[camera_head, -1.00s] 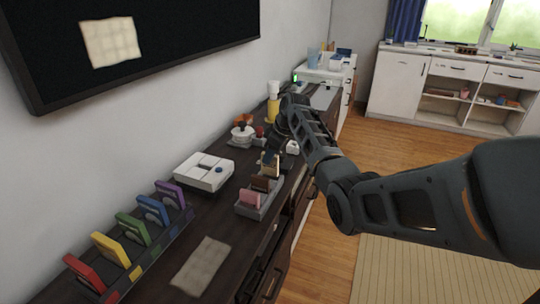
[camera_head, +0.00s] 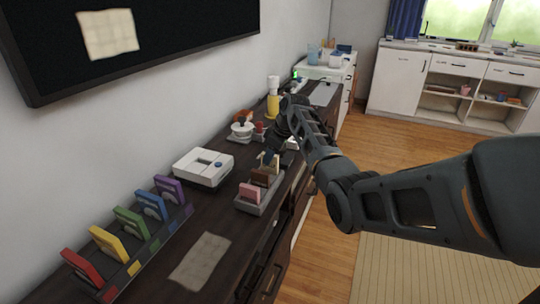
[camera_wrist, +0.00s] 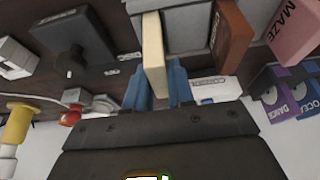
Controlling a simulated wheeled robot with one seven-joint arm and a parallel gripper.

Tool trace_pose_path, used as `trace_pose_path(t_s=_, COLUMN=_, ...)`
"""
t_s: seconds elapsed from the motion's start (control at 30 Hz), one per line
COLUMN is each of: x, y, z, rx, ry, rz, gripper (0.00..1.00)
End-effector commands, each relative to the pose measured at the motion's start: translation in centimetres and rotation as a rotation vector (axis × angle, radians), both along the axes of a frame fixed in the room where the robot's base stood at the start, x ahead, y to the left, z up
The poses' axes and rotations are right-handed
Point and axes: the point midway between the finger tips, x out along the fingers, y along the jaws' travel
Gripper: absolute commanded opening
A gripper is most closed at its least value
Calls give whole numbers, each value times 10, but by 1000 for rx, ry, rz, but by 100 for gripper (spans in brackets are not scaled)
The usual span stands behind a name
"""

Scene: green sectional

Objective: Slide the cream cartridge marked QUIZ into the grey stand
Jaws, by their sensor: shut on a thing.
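My gripper (camera_head: 272,158) has its blue fingertips (camera_wrist: 162,85) shut on the cream cartridge (camera_wrist: 153,45). In the head view the cream cartridge (camera_head: 276,162) shows as a small pale piece at the far end of the grey stand (camera_head: 262,206). The wrist view shows it edge-on against the grey stand (camera_wrist: 188,32), in line with the other cartridges. Its QUIZ mark is not visible, and I cannot tell how deep it sits. The stand also holds a brown cartridge (camera_head: 262,176) and a pink one (camera_head: 250,191), marked MAZE in the wrist view (camera_wrist: 293,32).
A white console (camera_head: 203,168) stands left of the stand. A dark rack (camera_head: 150,247) of several coloured cartridges lies along the wall, near a beige cloth (camera_head: 201,262). A white-and-red object (camera_head: 241,132) and a yellow bottle (camera_head: 273,105) stand beyond.

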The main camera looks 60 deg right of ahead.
Motion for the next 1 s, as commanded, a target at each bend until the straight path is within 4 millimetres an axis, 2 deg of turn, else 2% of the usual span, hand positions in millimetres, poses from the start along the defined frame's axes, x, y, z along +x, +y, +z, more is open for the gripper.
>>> trace_pose_path(t_s=0.77, x=0, y=0, z=-18, rx=0, ry=0, rz=0, gripper=0)
trace_pose_path(t_s=0.8, x=0, y=0, z=-18, rx=-1, ry=0, rz=0, gripper=25)
trace_pose_path(t_s=1.0, x=0, y=0, z=-17, rx=0, ry=0, rz=0, gripper=44)
